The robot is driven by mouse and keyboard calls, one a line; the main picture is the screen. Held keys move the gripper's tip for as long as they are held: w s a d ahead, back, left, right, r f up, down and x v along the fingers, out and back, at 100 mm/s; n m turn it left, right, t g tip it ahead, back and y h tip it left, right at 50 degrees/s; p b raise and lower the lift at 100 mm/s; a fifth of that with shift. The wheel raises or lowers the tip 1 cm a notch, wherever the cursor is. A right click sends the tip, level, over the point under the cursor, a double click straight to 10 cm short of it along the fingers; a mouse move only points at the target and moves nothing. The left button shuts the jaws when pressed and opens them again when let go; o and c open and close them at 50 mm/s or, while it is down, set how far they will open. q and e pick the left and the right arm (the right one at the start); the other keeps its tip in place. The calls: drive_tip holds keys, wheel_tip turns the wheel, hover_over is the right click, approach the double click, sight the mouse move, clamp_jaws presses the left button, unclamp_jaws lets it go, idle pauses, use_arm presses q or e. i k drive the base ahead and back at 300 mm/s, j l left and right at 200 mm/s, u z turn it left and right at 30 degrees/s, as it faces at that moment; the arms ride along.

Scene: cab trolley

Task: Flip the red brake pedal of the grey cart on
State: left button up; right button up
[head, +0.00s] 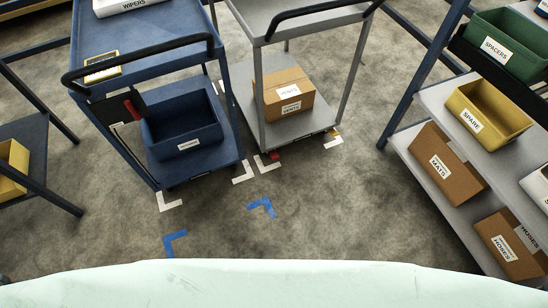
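The grey cart (262,104) stands just right of the picture's middle, with a black push handle (318,16) along its near upper edge. A small red brake pedal (274,155) shows low at its near left corner, close to the floor. The pedal is too small for me to tell whether it is up or down. A cardboard box (282,82) with white labels sits on the cart's lower shelf. Neither of my grippers is in view.
A blue cart (142,28) with a blue bin (183,128) stands close on the left. Shelving with a yellow bin (491,108), a green bin (511,42) and cardboard boxes (447,165) is on the right. White and blue corner marks (261,207) lie on the floor. The floor in front is clear.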

sight(273, 154)
drive_tip(key=i+l+u, duration=0.25)
drive_tip(key=i+l, duration=0.15)
drive_tip(key=l, duration=0.15)
drive_tip(key=i+l+u, duration=0.1)
drive_tip(key=l, duration=0.25)
drive_tip(key=i+l+u, duration=0.15)
drive_tip(key=i+l, duration=0.15)
drive_tip(key=i+l+u, duration=0.1)
drive_tip(key=l, duration=0.25)
drive_tip(key=i+l+u, duration=0.15)
drive_tip(key=l, duration=0.25)
drive_tip(key=i+l+u, duration=0.1)
drive_tip(key=l, duration=0.25)
drive_tip(key=i, duration=0.1)
